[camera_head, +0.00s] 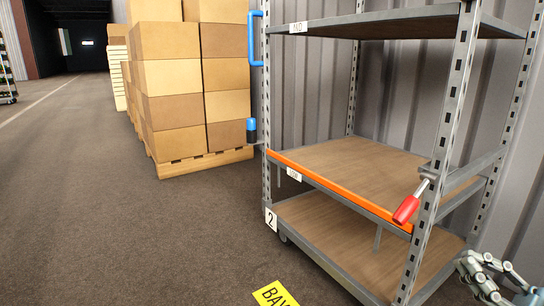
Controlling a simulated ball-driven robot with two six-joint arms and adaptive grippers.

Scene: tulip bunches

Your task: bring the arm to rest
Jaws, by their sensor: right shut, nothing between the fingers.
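My right gripper (484,276) shows at the bottom right corner, partly cut off by the picture edge. It is shut and holds nothing. It is beside the right end of the metal rack (418,262), apart from the shelves as far as I can see. My left gripper is not in view. No tulips are in view.
The rack's wooden shelves (362,166) look empty. An orange bar (338,190) runs along one shelf's front, and a red-handled lever (408,207) sticks out at the right post. A blue handle (254,40) is on the left post. Stacked cartons (172,82) stand behind; floor at left is clear.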

